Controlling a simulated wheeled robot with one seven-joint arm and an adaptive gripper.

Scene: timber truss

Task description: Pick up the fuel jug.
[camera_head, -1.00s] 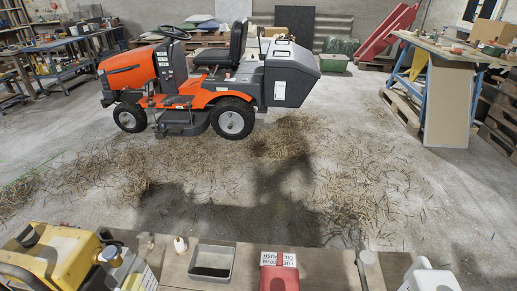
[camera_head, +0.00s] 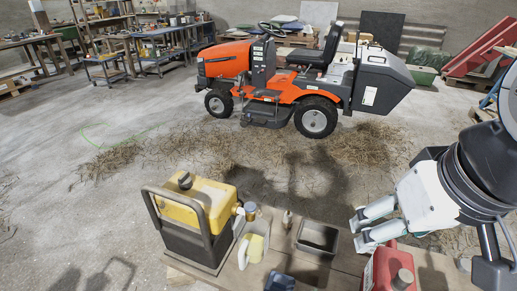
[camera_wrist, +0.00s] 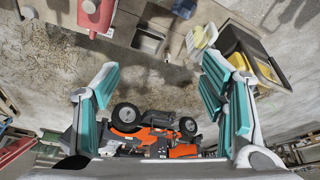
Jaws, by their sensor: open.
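In the wrist view the red container (camera_wrist: 96,14) is at the top left edge, beyond the left finger. My gripper (camera_head: 361,230) is open and empty, with two pale and teal fingers, above the bench near the container. In the wrist view my gripper (camera_wrist: 158,85) has a wide gap between its fingers.
A metal tray (camera_head: 318,237) sits left of my gripper. A yellow and black machine (camera_head: 195,220), a cream-yellow bottle (camera_head: 252,246) and a dark blue item (camera_head: 280,283) stand further left.

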